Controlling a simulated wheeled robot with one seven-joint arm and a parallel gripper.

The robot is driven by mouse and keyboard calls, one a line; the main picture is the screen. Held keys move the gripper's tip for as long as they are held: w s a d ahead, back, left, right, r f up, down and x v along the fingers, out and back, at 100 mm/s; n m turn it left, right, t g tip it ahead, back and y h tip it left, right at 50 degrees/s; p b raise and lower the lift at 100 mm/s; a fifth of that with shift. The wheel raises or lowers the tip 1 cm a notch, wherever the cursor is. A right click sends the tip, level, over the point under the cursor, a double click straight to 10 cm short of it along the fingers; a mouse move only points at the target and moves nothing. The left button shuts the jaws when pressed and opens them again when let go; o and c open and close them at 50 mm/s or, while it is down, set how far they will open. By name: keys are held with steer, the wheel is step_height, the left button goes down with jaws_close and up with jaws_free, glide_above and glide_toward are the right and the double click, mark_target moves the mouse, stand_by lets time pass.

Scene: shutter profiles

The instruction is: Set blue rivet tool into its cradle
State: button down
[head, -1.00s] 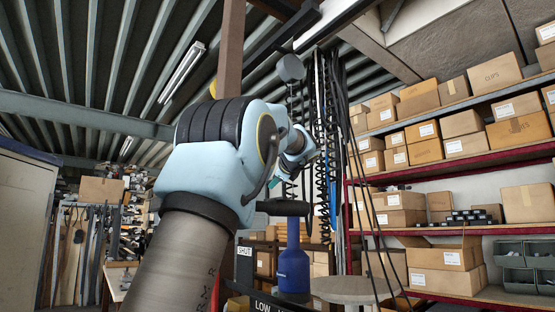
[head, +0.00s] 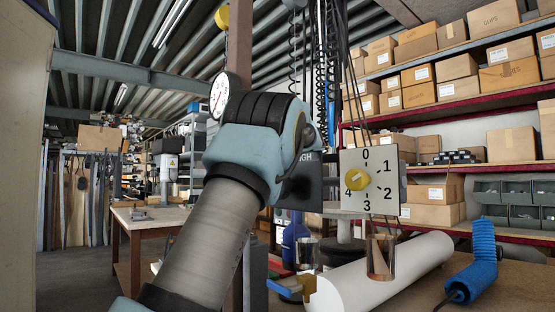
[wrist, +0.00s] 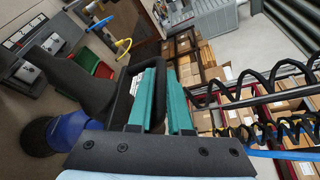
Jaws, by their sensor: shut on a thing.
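The blue rivet tool (wrist: 62,130) shows in the wrist view with a dark body, a black loop handle and a flared blue end at lower left. My gripper (wrist: 166,85) has its teal fingers shut on the black handle. In the head view, the tool's blue lower body (head: 295,243) shows upright just right of my arm. Its top and my gripper are hidden there by my arm and a dark plate. I cannot clearly make out the cradle in either view.
Coiled black cables (wrist: 262,97) run close to the right of my gripper in the wrist view.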

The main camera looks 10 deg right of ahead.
steer(key=shift+f, duration=0.15)
steer(key=c, duration=0.8)
jaws_free()
steer(key=shift+c, duration=0.2)
